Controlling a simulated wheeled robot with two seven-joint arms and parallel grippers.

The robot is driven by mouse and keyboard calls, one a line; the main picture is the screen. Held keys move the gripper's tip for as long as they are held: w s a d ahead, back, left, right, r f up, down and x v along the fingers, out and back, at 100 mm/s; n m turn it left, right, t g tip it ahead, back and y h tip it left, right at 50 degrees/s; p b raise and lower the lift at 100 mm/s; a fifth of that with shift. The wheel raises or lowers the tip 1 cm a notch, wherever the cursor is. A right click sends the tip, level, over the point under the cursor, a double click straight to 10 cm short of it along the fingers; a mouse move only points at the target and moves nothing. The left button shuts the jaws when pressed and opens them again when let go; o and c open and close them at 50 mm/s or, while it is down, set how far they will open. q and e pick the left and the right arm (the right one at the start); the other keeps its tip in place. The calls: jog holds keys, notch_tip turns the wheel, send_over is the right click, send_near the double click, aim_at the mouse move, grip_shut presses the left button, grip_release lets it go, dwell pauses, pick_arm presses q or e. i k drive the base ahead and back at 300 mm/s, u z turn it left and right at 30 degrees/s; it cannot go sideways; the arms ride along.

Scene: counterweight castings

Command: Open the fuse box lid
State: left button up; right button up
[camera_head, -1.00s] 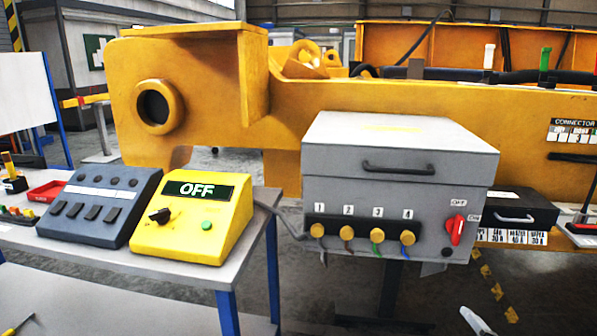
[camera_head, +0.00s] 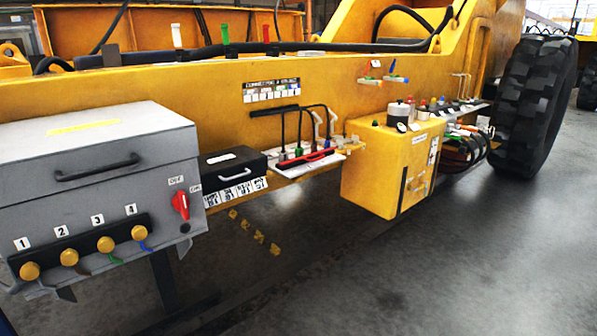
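A small black box (camera_head: 232,165) with a light handle on top sits in the middle left, its lid shut. White labels with ratings (camera_head: 238,191) line the shelf edge in front of it. Left of it stands a large grey box (camera_head: 40,215) with a shut lid (camera_head: 90,137), a dark bar handle (camera_head: 98,170), numbered yellow knobs and a red OFF/ON switch (camera_head: 181,205). I cannot read a name on either box to tell which is the fuse box. Neither gripper shows in this view.
Further right are a yellow cabinet (camera_head: 385,170) with bottles on top and a large tyre (camera_head: 535,105). A yellow beam (camera_head: 340,105) runs behind. The floor (camera_head: 480,260) at right is clear.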

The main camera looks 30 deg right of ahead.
aim_at(215, 162)
jog(key=z, duration=0.6)
jog(key=k, duration=0.65)
jog(key=z, duration=0.5)
jog(key=i, duration=1.1)
jog(key=u, duration=0.35)
jog(key=i, duration=1.1)
jog(key=u, duration=0.95)
